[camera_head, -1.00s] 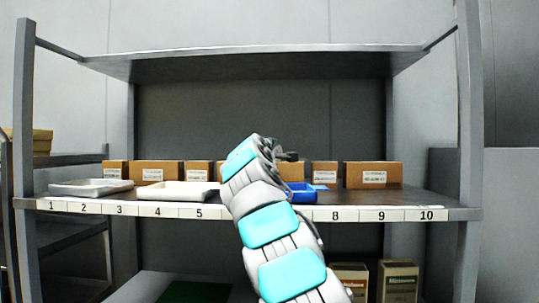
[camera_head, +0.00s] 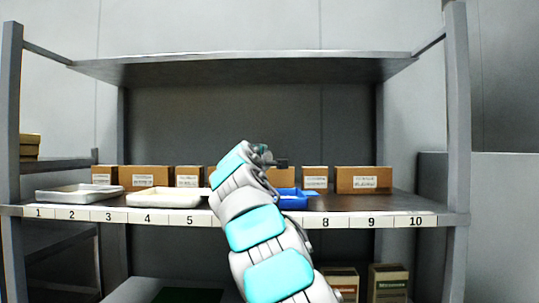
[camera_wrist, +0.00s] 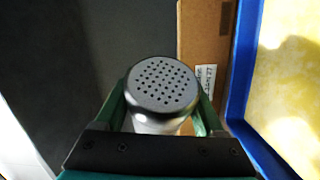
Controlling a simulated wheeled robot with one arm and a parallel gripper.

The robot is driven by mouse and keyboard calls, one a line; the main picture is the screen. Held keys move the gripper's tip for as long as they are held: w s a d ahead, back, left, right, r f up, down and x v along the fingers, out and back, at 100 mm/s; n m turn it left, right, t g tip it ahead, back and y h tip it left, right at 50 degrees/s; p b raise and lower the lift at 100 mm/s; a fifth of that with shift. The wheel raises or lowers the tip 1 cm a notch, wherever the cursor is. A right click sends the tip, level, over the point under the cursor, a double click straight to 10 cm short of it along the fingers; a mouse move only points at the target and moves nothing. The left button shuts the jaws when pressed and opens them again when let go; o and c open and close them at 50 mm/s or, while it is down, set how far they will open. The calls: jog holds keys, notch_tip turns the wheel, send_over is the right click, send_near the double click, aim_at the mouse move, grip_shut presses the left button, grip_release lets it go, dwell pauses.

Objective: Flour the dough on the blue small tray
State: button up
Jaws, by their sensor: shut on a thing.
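A shaker (camera_wrist: 160,88) with a grey lid full of small holes stands between the green fingers of my gripper (camera_wrist: 162,108) in the wrist view. The gripper is shut on it, and the lid faces the camera. The blue small tray (camera_wrist: 238,70) is to the right of the shaker there, and only part of it shows. Pale yellow dough (camera_wrist: 290,85) lies in it. In the head view the blue tray (camera_head: 293,203) sits on the shelf behind slots 6 to 8, partly hidden by my arm. My gripper (camera_head: 272,162) is above and near it; the shaker is unclear there.
Cardboard boxes (camera_head: 362,180) line the back. The shelf at slots 9 and 10 is clear in front of its box. An upper shelf (camera_head: 240,66) spans above, and a post (camera_head: 457,120) stands at right.

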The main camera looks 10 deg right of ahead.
aim_at(271, 159)
jog(key=shift+w+a+r, duration=0.15)
jog(key=shift+w+a, duration=0.05)
jog(key=shift+a, duration=0.05)
jog(key=shift+s, duration=0.1)
jog(key=shift+s+d, duration=0.2)
jog(key=shift+d, duration=0.1)
jog(key=shift+s+d+b, duration=0.5)
jog(key=shift+s+d, duration=0.75)
jog(key=shift+s, duration=0.1)
jog(key=shift+w+a, duration=0.1)
